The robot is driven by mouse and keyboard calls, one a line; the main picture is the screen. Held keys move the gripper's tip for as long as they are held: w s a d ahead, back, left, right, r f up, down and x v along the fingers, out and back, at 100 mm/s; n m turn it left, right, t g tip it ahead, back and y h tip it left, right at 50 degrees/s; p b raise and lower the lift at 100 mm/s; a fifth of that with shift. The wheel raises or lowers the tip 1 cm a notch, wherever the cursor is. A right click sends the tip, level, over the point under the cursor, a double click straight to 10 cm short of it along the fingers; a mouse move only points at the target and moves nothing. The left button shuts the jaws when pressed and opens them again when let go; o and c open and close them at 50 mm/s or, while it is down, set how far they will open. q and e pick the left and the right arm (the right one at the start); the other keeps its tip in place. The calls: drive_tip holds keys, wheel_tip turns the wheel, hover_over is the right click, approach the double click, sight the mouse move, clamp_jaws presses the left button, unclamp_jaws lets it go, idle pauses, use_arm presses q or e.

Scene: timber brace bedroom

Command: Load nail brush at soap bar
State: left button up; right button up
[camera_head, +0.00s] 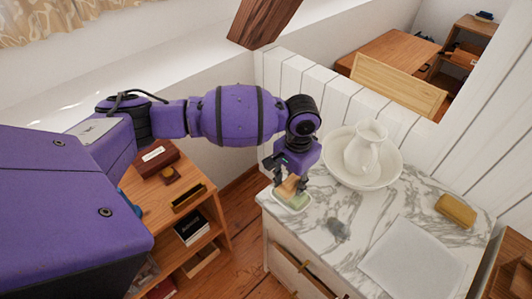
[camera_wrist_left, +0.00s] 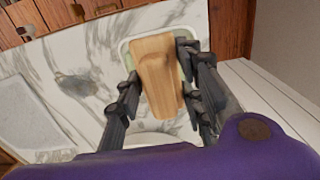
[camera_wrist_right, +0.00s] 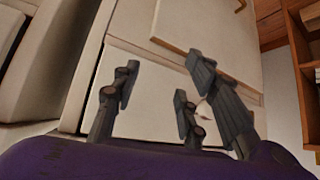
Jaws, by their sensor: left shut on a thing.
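The nail brush (camera_head: 288,186), with a pale wooden back, is held in my left gripper (camera_head: 289,183). In the left wrist view, the brush (camera_wrist_left: 158,75) lies lengthwise between the closed fingers (camera_wrist_left: 157,98). Directly below is a pale dish (camera_head: 291,207) with a light green soap bar (camera_head: 293,200), mostly covered by the brush and fingers. The green edge also shows in the left wrist view (camera_wrist_left: 127,58). Whether the brush touches the soap is unclear. The brush's bristles are hidden. My right gripper (camera_wrist_right: 158,95) is open and empty in front of the cabinet's drawer fronts.
The marble top (camera_head: 310,240) also holds a white basin (camera_head: 338,172) with a jug (camera_head: 366,146), a small grey object (camera_head: 337,230), a folded white cloth (camera_head: 412,260) and a yellow block (camera_head: 456,209). A wooden shelf unit (camera_head: 165,205) stands left, across a floor gap.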

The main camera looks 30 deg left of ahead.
use_arm(q)
drive_tip(key=shift+r, duration=0.1)
use_arm(e)
drive_tip(key=shift+d+r, duration=0.1)
drive_tip(key=shift+d, duration=0.05)
drive_tip(key=shift+w, duration=0.1)
drive_tip(key=shift+w+a+r, duration=0.25)
drive_tip(key=shift+w, duration=0.3)
drive_tip(key=shift+s, duration=0.2)
drive_tip(key=shift+s+d, duration=0.1)
drive_tip(key=shift+s, duration=0.15)
drive_tip(key=shift+d, duration=0.15)
drive_tip(key=shift+w, duration=0.15)
